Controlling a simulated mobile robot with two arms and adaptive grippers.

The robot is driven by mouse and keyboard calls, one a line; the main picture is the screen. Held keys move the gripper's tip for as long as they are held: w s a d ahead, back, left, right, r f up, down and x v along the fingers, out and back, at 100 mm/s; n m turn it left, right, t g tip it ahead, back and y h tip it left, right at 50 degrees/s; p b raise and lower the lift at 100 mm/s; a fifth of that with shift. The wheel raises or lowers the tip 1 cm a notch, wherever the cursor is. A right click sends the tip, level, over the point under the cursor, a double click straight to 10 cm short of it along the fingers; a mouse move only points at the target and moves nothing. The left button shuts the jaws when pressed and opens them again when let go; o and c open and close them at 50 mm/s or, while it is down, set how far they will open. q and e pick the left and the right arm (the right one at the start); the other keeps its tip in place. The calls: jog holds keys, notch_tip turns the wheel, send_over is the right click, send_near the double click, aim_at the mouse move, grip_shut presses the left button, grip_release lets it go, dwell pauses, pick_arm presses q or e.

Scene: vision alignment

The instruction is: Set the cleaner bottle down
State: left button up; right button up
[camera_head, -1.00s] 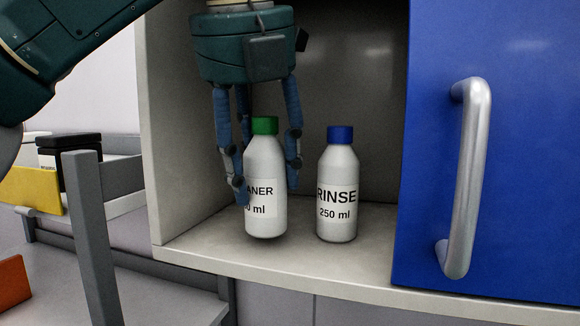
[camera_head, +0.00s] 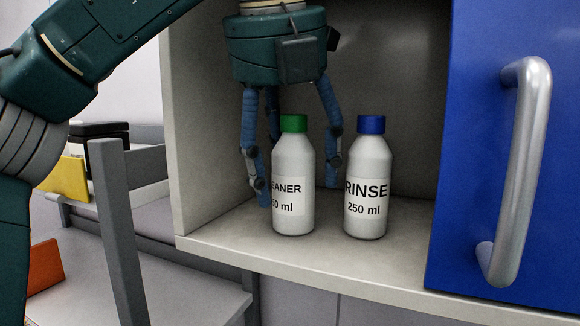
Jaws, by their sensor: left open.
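The cleaner bottle (camera_head: 293,165) is white with a green cap and stands upright on the cabinet shelf (camera_head: 300,258). Its label is partly turned to the left. My left gripper (camera_head: 297,190) comes down from above with its blue fingers spread around the bottle. One finger is left of the bottle, one is at its right, partly behind it, and one is behind. The fingers are open, with a gap to the bottle on the right side. My right gripper is out of view.
A white rinse bottle (camera_head: 369,185) with a blue cap stands close on the right. The blue cabinet door (camera_head: 480,200) with a metal handle (camera_head: 518,175) is at the right. The cabinet's left wall (camera_head: 205,130) is near my gripper. A grey rack (camera_head: 118,220) stands outside at left.

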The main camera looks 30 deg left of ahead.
pick_arm(q)
jog(key=shift+s+d+r, duration=0.1)
jog(key=shift+s+r, duration=0.05)
jog(key=shift+r, duration=0.05)
jog(key=shift+s+r, duration=0.1)
jog(key=shift+r, duration=0.05)
jog(key=s+b, duration=0.1)
jog(key=s, duration=0.1)
jog(key=s+d+b, duration=0.1)
jog(key=s, duration=0.4)
jog(key=shift+s+d+r+b, duration=0.2)
jog(key=shift+d+r+b, duration=0.1)
jog(key=shift+b, duration=0.1)
jog(key=s, duration=0.2)
jog(key=s+p, duration=0.1)
jog(key=s, duration=0.1)
jog(key=shift+s+d, duration=0.1)
jog(key=shift+d, duration=0.3)
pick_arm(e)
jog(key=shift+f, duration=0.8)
